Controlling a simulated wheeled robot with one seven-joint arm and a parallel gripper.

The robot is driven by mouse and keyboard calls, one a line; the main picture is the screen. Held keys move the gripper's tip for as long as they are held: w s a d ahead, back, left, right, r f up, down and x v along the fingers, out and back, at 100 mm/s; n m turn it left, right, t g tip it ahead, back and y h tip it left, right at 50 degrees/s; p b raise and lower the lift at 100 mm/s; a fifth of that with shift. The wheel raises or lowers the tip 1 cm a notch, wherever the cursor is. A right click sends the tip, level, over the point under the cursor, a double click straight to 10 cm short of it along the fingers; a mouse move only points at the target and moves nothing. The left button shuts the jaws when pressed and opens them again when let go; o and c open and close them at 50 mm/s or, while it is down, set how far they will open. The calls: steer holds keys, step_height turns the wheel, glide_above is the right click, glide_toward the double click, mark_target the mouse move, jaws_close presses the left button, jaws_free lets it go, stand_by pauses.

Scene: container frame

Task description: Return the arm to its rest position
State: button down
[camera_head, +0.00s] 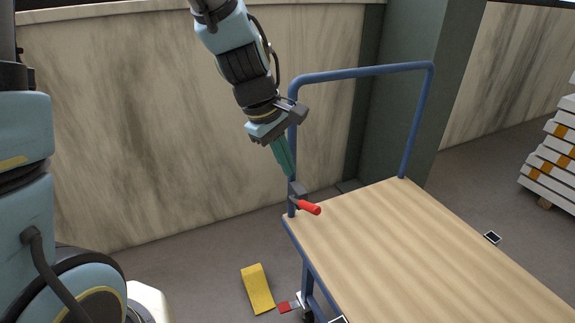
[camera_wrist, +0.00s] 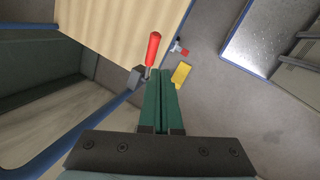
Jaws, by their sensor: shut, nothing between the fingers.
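My gripper (camera_head: 291,172) hangs from my arm at the upper middle of the head view, pointing down near the blue handle frame of the cart. Its green fingers are together with nothing between them, as the wrist view also shows (camera_wrist: 158,75). In the wrist view the red handle (camera_wrist: 153,48) is beyond the fingertips. Whether the fingertips touch the tool cannot be told.
The cart's wooden top (camera_head: 420,250) is mostly bare, with a blue tube handle (camera_head: 365,72) rising at its end. A yellow block (camera_head: 257,289) and a small red item (camera_head: 284,307) are on the floor. A wall (camera_head: 150,120) stands behind; stacked white slabs (camera_head: 550,165) are at right.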

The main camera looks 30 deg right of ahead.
stand_by(0.3)
steer(key=w+a+r+m+t+y+p, duration=0.1)
steer(key=w+a+m, duration=0.1)
steer(key=a, duration=1.3)
steer(key=w+a+r+m+t+y+p, duration=0.1)
steer(key=w+a, duration=0.4)
steer(key=a, duration=1.1)
steer(key=shift+a+r+m+y, duration=0.3)
steer(key=shift+m+y, duration=0.4)
